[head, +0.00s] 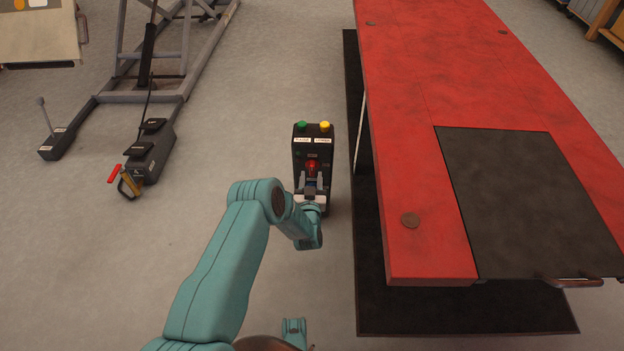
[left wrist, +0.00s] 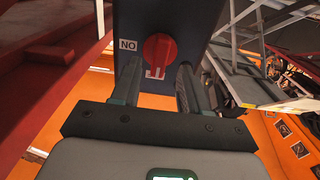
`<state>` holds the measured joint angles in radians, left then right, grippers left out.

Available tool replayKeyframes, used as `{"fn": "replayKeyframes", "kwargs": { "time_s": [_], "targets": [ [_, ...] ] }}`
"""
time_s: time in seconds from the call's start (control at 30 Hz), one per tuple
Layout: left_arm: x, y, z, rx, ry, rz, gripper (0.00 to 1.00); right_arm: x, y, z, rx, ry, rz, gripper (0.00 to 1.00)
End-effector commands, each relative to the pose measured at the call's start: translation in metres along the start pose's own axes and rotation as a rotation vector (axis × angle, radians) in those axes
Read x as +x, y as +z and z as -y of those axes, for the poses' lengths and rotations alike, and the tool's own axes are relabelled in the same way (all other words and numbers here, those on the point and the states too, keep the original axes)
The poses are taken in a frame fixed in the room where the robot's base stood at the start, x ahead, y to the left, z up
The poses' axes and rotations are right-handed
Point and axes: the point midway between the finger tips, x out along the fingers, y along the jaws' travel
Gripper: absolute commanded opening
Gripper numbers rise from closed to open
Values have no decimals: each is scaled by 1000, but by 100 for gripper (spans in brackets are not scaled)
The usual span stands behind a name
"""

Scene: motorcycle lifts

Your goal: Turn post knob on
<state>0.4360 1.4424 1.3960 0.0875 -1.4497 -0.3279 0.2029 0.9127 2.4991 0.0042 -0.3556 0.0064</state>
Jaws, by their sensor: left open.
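The black control post (head: 313,146) stands on the floor left of the red lift, with a green and a yellow button on top. Its red knob (head: 312,167) is on the face toward me. In the left wrist view the round red knob (left wrist: 159,50) has a raised grip bar running up and down the picture. A white label beside it reads ON upside down; another label at its lower edge is partly covered. My left gripper (head: 312,182) is open at the knob, its fingers (left wrist: 158,68) apart to either side of the knob's lower part. Contact cannot be told.
The red lift table (head: 430,200) with a dark plate (head: 530,200) stands close right of the post. A grey lift frame (head: 150,85) and a pedal unit (head: 150,155) lie to the left. Grey floor between them is clear.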

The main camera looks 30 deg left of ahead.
Motion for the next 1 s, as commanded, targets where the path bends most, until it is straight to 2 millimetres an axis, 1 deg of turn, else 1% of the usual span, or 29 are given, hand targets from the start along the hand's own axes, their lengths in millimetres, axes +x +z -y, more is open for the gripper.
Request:
{"fn": "replayKeyframes", "kwargs": {
  "time_s": [0.03,0.2,0.47,0.5,0.57,0.6,0.63,1.0],
  "targets": [
    [8,2,0,-1,0,-3,45,6,-3,-2,-1,0,-9,0],
    [20,0,-2,-1,2,-2,45,10,-7,-3,-5,-1,-23,0],
    [22,-1,-2,0,3,0,45,10,-8,-3,-6,-1,-26,0],
    [22,-1,-2,0,2,0,41,10,-8,-3,-6,-1,-26,0],
    [22,0,-2,0,2,0,22,10,-8,-3,-6,-1,-26,0],
    [22,0,-2,0,2,0,9,10,-8,-3,-6,-1,-26,0],
    [22,0,-2,0,2,0,0,10,-8,-3,-6,-1,-26,0],
    [22,0,-2,34,2,0,0,11,-8,-4,-6,-1,-27,0]
  ]
}}
